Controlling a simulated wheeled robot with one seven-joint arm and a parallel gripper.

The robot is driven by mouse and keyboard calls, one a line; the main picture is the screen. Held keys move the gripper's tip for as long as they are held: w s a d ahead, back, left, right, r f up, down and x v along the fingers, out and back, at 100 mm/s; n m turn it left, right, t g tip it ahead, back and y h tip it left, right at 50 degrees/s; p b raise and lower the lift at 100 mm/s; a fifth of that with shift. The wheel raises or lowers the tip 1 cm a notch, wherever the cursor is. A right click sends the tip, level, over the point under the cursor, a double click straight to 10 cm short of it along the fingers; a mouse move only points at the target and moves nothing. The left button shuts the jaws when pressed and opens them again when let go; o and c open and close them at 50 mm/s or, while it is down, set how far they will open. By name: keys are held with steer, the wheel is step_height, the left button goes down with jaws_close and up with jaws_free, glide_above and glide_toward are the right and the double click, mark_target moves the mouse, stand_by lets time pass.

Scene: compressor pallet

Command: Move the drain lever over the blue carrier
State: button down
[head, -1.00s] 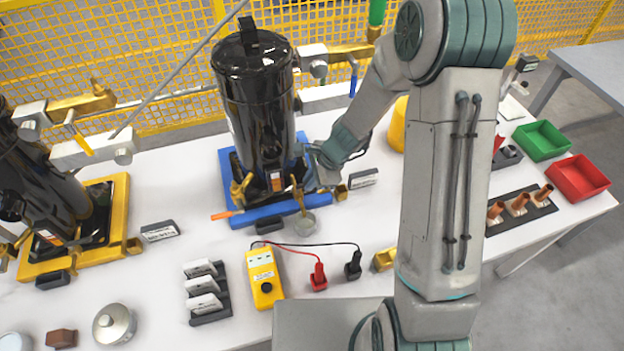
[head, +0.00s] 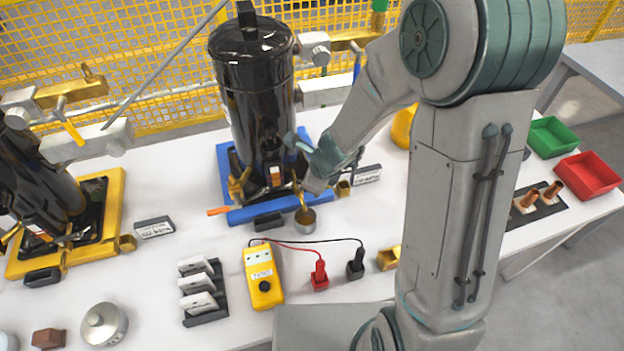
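A blue carrier (head: 245,214) sits on the white table and bears a tall black compressor (head: 253,100). A thin lever with an orange end (head: 218,211) sticks out left at the carrier's front left corner; I cannot tell for sure that it is the drain lever. A thin brass-coloured piece (head: 299,194) stands at the carrier's front right, above a small metal cup (head: 306,219) with amber colour inside. My gripper (head: 302,152) is beside the compressor's lower right side, above the carrier. Its fingertips are small and partly hidden, so their opening and any contact are unclear.
A yellow carrier (head: 112,205) with another black compressor stands left. A yellow meter (head: 262,276) with red and black leads lies in front. A rack of white pieces (head: 203,290) is left of it. Green (head: 553,138) and red (head: 588,176) bins stand right.

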steer(key=shift+r, duration=0.1)
stand_by(0.3)
steer(key=c, duration=1.5)
jaws_free()
steer(key=shift+p+v, duration=4.1)
steer(key=shift+v, duration=2.75)
steer(key=shift+a, duration=0.1)
steer(key=s+d+r+n+h, duration=0.1)
steer(key=s+d+r+n, duration=0.2)
steer(key=n, duration=0.4)
steer(key=s+d+r+n+h, duration=0.1)
steer(key=s+d+r+n, duration=0.3)
steer(key=r+n, duration=0.3)
steer(key=s+d+r+n+h, duration=0.1)
steer(key=s+d+r+n, duration=0.2)
steer(key=s+r+n, duration=0.2)
steer(key=shift+d+n, duration=0.2)
steer(key=shift+n, duration=0.65)
steer(key=shift+d+n, duration=0.2)
steer(key=shift+n, duration=0.65)
